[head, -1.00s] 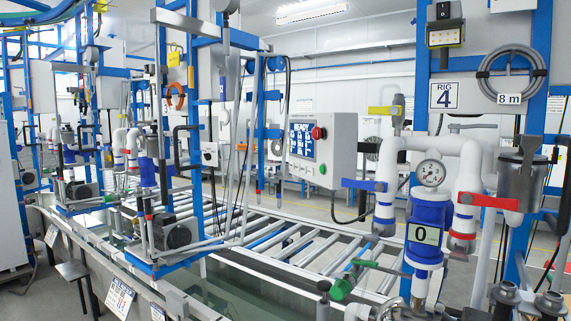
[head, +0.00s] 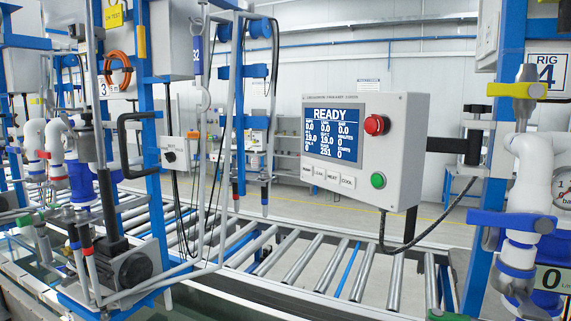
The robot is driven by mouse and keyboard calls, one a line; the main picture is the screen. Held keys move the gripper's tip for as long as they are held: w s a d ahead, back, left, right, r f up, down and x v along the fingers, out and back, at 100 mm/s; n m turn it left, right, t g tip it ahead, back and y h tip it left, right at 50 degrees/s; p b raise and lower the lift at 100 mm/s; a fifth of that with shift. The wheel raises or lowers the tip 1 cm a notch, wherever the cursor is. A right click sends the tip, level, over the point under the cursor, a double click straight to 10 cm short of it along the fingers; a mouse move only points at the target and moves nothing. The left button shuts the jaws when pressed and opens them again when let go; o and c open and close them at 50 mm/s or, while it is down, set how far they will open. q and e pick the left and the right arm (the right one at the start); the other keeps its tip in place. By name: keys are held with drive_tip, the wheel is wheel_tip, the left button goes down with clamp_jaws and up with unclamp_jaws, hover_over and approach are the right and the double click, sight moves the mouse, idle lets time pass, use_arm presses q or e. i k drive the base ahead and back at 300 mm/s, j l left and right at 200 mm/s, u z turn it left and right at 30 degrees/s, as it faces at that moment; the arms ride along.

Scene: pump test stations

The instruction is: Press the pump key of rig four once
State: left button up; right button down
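A light grey control box (head: 400,180) hangs on a black arm from the blue frame of rig four, near the middle of the head view. Its blue screen (head: 333,136) reads READY above rows of figures. Below the screen is a row of small white keys; the leftmost key (head: 307,169) seems to read PUMP, but its lettering is tiny. A red knob (head: 376,125) and a green button (head: 378,180) sit on the right of the panel. The RIG 4 sign (head: 548,75) is at the right edge, partly covered by a yellow-handled valve. Neither gripper is in view.
White pipes (head: 535,165) with a blue valve handle (head: 512,220) and a gauge stand right of the box. A roller conveyor (head: 300,265) runs below it. Another rig with a motor (head: 135,268) stands at left. A black cable (head: 425,245) hangs under the box.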

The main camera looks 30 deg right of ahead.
sight(308, 170)
drive_tip(key=i+j, duration=0.1)
drive_tip(key=i, duration=0.35)
drive_tip(key=i+j, duration=0.1)
drive_tip(key=i, duration=0.3)
drive_tip(key=z, duration=0.05)
